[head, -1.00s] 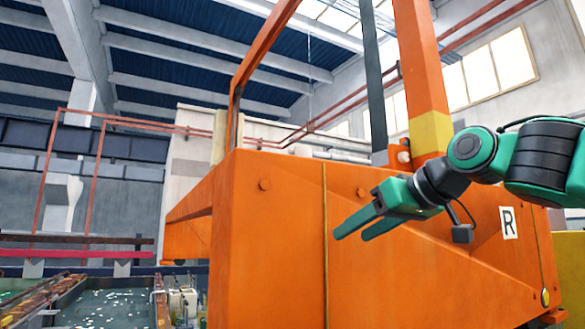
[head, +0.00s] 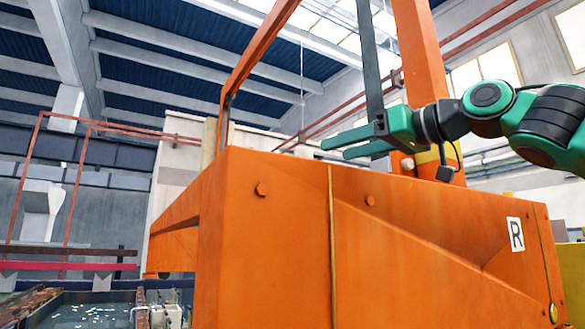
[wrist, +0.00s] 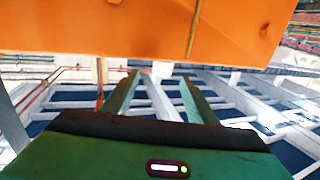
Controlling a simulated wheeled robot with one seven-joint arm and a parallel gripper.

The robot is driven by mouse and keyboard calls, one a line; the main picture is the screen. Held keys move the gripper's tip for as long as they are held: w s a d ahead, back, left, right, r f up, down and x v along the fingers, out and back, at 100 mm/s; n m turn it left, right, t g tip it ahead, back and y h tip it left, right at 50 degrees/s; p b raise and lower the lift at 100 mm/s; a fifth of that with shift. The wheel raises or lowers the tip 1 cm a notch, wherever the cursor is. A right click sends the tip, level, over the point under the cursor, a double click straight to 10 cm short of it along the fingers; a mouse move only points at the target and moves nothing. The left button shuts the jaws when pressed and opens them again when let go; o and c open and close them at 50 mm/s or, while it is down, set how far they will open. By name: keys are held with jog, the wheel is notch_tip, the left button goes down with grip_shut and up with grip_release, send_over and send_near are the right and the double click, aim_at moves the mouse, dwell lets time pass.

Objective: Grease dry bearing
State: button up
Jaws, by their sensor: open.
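My gripper (head: 334,149) is in the upper right of the head view. It is green, points left, and its two fingers are apart with nothing between them. It appears above the top edge of a large orange machine housing (head: 270,230). The wrist view shows both green fingers (wrist: 160,78) spread, with the orange housing (wrist: 120,30) across the top of the picture. A small pale round fitting (head: 407,164) sits by the foot of the orange post. I cannot tell whether it is the bearing. No grease tool is recognisable.
An orange post (head: 418,60) and a dark bar (head: 372,70) rise close to my gripper. A plate marked R (head: 515,234) is on the housing's right. A liquid-filled tank (head: 90,315) lies low at the left. There is open air left of my gripper.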

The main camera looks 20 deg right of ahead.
aim_at(312, 156)
jog(key=x, duration=1.1)
jog(key=shift+s+a, duration=0.1)
jog(key=shift+a, duration=0.2)
jog(key=shift+d, duration=0.1)
jog(key=c, duration=1.1)
